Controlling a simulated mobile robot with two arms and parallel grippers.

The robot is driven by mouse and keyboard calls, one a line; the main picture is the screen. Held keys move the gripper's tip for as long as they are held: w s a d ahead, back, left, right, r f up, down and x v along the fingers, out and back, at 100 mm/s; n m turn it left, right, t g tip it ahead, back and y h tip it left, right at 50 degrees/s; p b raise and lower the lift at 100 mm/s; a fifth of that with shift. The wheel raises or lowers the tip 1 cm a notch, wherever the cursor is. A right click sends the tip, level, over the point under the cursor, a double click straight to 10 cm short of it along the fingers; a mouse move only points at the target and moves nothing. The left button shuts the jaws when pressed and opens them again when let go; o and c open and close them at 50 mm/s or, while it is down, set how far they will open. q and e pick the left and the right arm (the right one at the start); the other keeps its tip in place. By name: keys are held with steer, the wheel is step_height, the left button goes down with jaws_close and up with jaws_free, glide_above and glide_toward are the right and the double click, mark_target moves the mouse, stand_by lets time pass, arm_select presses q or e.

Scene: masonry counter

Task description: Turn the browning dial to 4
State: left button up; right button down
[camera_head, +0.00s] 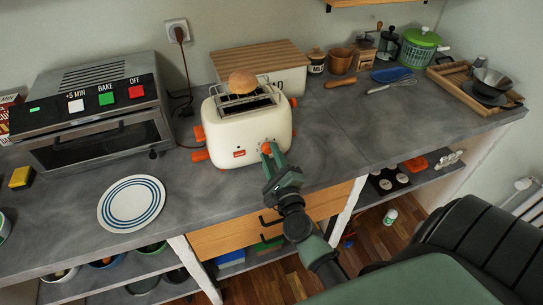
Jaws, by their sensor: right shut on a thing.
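A cream toaster (246,124) stands on the grey counter with a round bread item (242,82) on top of its slots. Orange levers (200,155) stick out on its left side. On its front is a small orange label (239,153). My right gripper (267,150) is at the right part of the toaster's front, shut on an orange knob, the browning dial (266,146). The dial is mostly hidden by the fingers, and its numbers cannot be read. My left gripper is not in view.
A toaster oven (88,112) with coloured buttons stands at the left. A striped plate (132,203) lies in front of it. Behind the toaster is a bread box (290,80).

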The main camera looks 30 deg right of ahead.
steer(key=shift+r+m, duration=0.15)
steer(key=shift+m, duration=0.75)
steer(key=c, duration=1.1)
jaws_free()
steer(key=shift+w, duration=0.1)
steer(key=shift+o, duration=0.2)
steer(key=shift+s+a+f, duration=0.15)
steer(key=shift+s+f, duration=0.1)
steer(key=shift+s, duration=0.2)
steer(key=b+v, duration=0.2)
steer(key=v, duration=0.4)
steer(key=shift+s+a+b, duration=0.1)
steer(key=shift+s+b, duration=0.1)
steer(key=shift+b, duration=0.1)
steer(key=shift+s+a+r, duration=0.1)
steer(key=shift+s+r, duration=0.05)
steer(key=shift+s, duration=0.1)
